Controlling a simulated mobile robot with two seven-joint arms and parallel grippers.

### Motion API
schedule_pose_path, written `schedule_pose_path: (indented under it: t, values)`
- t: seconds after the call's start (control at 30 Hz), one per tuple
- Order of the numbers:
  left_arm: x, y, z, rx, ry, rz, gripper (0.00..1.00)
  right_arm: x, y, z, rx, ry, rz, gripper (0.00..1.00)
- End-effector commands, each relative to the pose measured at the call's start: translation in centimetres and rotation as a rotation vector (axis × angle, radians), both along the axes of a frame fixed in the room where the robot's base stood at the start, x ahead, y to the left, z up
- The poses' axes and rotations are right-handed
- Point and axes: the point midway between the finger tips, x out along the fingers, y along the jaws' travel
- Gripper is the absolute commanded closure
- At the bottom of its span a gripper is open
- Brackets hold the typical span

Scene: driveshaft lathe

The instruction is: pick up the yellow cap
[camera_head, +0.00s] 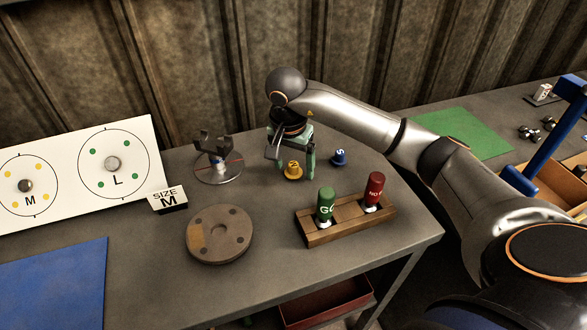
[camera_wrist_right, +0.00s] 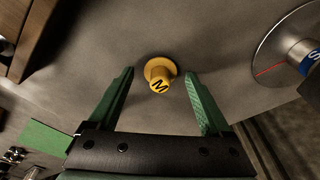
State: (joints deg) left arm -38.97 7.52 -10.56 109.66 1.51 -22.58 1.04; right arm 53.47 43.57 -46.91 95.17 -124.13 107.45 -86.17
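The yellow cap (camera_head: 293,170), marked M, stands on the grey table; it also shows in the right wrist view (camera_wrist_right: 160,75). My right gripper (camera_head: 293,176) is over it, pointing down. In the right wrist view the green fingers of this gripper (camera_wrist_right: 161,76) are spread apart, one on each side of the cap. Gaps show between the cap and both fingers, and nothing is held. My left gripper is not in view.
A blue cap (camera_head: 338,158) stands close to the right of my gripper. A round metal fixture (camera_head: 218,172) is to the left. A wooden block (camera_head: 345,220) with green and red handles and a brown disc (camera_head: 219,234) stand nearer the front.

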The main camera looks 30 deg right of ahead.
Motion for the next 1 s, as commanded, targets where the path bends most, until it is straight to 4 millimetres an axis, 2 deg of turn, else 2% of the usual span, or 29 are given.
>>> schedule_pose_path:
  t: [0.07,0.7,1.0]
  values:
    - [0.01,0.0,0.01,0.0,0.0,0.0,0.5,0.0,0.02,0.02,0.0,0.0,0.0,0.27]
    - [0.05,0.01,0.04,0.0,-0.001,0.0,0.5,0.0,0.02,0.05,0.0,0.0,0.0,0.99]
    - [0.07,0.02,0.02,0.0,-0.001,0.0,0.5,0.01,0.02,0.14,0.0,0.0,0.0,1.0]
